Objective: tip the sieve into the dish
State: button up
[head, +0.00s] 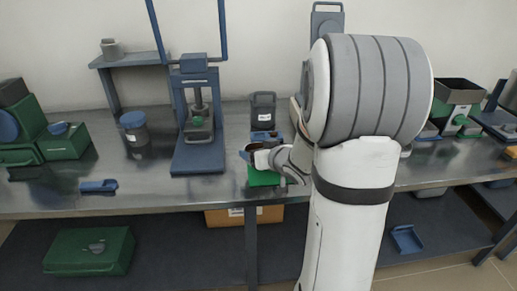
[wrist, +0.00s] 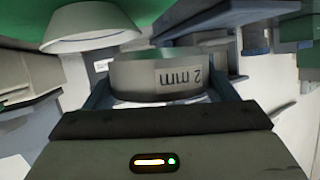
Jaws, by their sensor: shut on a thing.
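My gripper (wrist: 165,98) is shut on the sieve (wrist: 140,72), a grey ring marked "2 mm". The marking is upside down in the wrist view, and a blue finger shows on each side of the ring. In the head view my gripper (head: 258,158) is over the bench, with a round dark opening at it, partly hidden by my arm. A pale grey round vessel with a wide rim (wrist: 92,38), perhaps the dish, shows at the upper left of the wrist view, apart from the sieve. I cannot tell what it contains.
A green block (head: 263,178) is just below my gripper. A blue press (head: 197,125) stands to the left, and a dark container (head: 263,110) behind. A lidded jar (head: 134,127) and a blue item (head: 99,186) are farther left. The bench front between them is clear.

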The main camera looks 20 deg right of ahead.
jog(key=shift+r+m+p, duration=0.3)
jog(key=shift+p, duration=0.7)
jog(key=shift+m+y+p, duration=0.3)
jog(key=shift+p, duration=0.3)
jog(key=shift+r+p, duration=0.15)
jog(key=shift+p, duration=0.3)
jog(key=shift+d+r+m+y+p, duration=0.25)
jog(key=shift+m+y+p, duration=0.4)
jog(key=shift+p, duration=1)
jog(key=shift+d+r+m+y+p, duration=0.2)
jog(key=shift+m+y+p, duration=0.35)
jog(key=shift+m+p, duration=0.85)
jog(key=shift+r+p, duration=0.1)
jog(key=shift+p, duration=0.7)
jog(key=shift+d+y+p, duration=0.1)
jog(key=shift+y+p, duration=0.2)
